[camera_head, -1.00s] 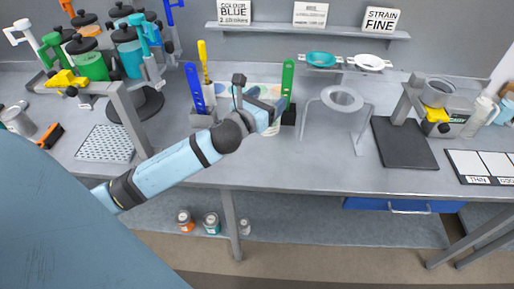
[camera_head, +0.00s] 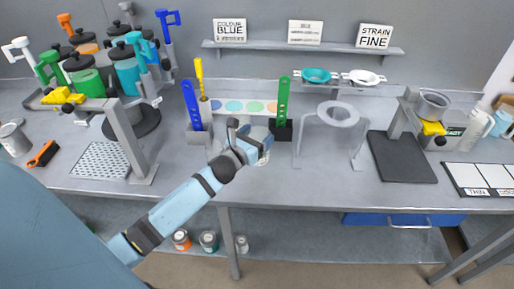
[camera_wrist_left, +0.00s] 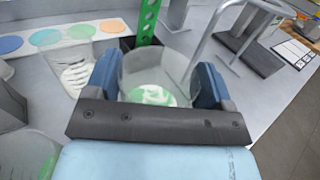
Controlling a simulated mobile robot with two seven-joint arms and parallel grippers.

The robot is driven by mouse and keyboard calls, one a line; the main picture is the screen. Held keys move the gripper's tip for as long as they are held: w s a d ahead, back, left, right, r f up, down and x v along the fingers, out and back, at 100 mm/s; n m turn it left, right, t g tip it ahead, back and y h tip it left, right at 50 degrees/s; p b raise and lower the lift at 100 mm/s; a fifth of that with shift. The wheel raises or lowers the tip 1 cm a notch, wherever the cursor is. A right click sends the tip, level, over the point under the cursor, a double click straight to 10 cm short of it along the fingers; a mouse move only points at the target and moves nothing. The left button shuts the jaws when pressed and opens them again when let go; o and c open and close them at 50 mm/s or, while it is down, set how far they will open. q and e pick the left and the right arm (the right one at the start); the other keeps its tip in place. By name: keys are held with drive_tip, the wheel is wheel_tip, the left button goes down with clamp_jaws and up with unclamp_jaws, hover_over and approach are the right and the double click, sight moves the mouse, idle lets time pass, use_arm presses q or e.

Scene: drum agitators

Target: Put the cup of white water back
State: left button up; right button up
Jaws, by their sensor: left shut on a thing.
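In the head view my left gripper (camera_head: 256,146) is over the bench, between the blue and green upright perforated strips. In the left wrist view its two blue fingers (camera_wrist_left: 156,84) are shut on a clear cup (camera_wrist_left: 150,72). White liquid with green swirls (camera_wrist_left: 152,95) shows in the cup. The cup appears upright; in the head view it is mostly hidden by the gripper, so I cannot tell whether its base touches the bench. My right gripper is in neither view.
The green strip (camera_head: 282,100) stands close beside the gripper, and the blue strip (camera_head: 191,104) stands to the left. Another clear container (camera_wrist_left: 75,68) is left of the held cup. A colour-spot card (camera_head: 238,106) is behind.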

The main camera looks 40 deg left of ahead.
use_arm(q)
drive_tip(key=shift+f, duration=2.3)
drive_tip(key=shift+f, duration=0.1)
drive_tip(key=shift+f, duration=0.15)
drive_tip(key=o, duration=1.3)
drive_tip(key=shift+r, duration=0.3)
drive_tip(key=s+b, duration=0.2)
drive_tip(key=s, duration=1)
